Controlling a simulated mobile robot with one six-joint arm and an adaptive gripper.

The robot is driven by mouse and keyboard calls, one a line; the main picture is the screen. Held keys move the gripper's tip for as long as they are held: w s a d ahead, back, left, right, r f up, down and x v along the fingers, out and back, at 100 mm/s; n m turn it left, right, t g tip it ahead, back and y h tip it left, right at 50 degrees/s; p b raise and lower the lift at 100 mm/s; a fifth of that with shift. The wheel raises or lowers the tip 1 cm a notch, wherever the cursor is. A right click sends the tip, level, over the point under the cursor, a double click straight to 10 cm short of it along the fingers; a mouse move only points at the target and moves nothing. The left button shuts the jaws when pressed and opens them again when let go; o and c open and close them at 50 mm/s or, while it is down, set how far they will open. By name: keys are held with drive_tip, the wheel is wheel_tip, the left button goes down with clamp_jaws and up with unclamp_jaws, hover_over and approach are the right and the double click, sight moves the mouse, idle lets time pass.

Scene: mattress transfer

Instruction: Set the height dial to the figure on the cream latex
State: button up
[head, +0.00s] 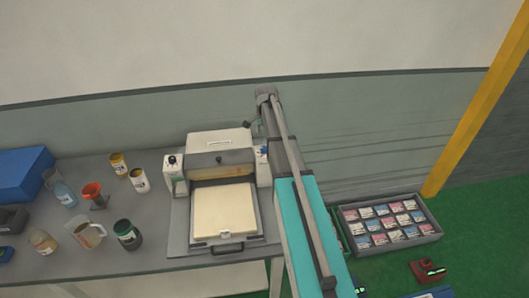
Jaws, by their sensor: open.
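A white machine (218,143) stands on the grey table with a dark round knob on its front roller housing. A cream slab (224,210), perhaps the cream latex, lies flat on its tray; a small tag sits at its front edge, too small to read. A left post (173,172) has a black knob on top. A right post (263,170) has a blue part on top. I cannot tell which is the height dial or read any figure. My gripper (249,124) is small and partly hidden at the arm's far end, open, above the machine's right rear.
Several cups, jars and a jug (89,235) stand on the table's left, with a blue bin (22,173) behind. A crate (437,230) of labelled packets and a red device (427,273) are at right. My teal arm crosses the view beside the machine. A yellow post (480,95) stands at far right.

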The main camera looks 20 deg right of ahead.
sight(264, 148)
drive_tip(key=shift+w+f+b, duration=0.15)
drive_tip(key=shift+f+b, duration=3.7)
drive_tip(key=shift+f, duration=0.3)
drive_tip(key=c, duration=1)
drive_tip(key=shift+d, duration=0.2)
clamp_jaws()
drive_tip(key=shift+a, duration=0.15)
